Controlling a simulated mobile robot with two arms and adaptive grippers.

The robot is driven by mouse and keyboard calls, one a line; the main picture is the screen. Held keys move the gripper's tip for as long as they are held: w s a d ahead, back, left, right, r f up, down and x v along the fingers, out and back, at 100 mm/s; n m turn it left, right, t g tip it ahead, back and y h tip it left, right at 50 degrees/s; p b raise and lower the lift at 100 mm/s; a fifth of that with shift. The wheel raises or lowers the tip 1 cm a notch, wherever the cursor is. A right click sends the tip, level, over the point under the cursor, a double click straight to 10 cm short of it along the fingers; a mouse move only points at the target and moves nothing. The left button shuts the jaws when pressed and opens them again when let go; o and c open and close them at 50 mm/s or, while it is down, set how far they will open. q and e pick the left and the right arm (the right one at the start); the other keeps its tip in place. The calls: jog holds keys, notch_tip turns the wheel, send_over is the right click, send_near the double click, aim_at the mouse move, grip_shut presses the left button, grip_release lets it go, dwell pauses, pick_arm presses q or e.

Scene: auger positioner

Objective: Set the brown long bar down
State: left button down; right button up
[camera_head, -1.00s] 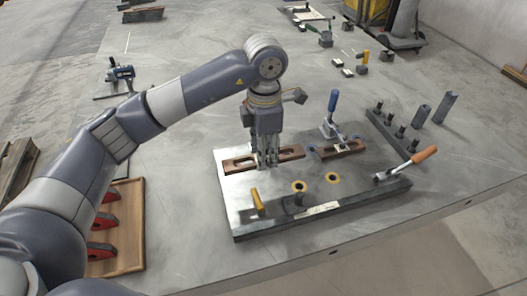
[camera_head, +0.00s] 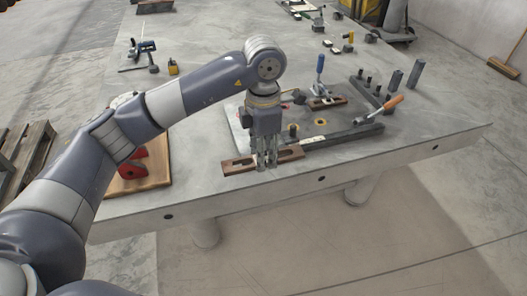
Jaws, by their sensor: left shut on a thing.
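The brown long bar (camera_head: 236,165) is a slotted dark-wood-coloured bar in my left gripper (camera_head: 267,164). The gripper points straight down and its fingers are shut on the middle of the bar, hiding that part. The bar lies level, left to right, in front of the fixture plate (camera_head: 238,128), near the table's front edge. I cannot tell whether it touches the table. A shorter brown bar (camera_head: 326,103) lies on the plate below a blue-handled clamp (camera_head: 320,66). My right gripper is not in view.
An orange-handled clamp (camera_head: 382,107) and a dark rail (camera_head: 342,136) stand to the right of the bar. Dark posts (camera_head: 393,81) stand at the right. A wooden tray (camera_head: 152,172) with red parts is at left. The table's front edge (camera_head: 290,187) is close.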

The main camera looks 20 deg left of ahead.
pick_arm(q)
jog(key=shift+s+a+f+m, duration=0.25)
jog(key=shift+s+f+m, duration=0.55)
jog(key=shift+m, duration=0.3)
jog(key=s+a+f+m, duration=0.3)
jog(key=s+f+m, duration=1.2)
jog(key=m, duration=0.7)
jog(key=shift+s+a+f+m, duration=0.15)
jog(key=shift+s+f+m, duration=0.2)
jog(key=shift+s, duration=0.35)
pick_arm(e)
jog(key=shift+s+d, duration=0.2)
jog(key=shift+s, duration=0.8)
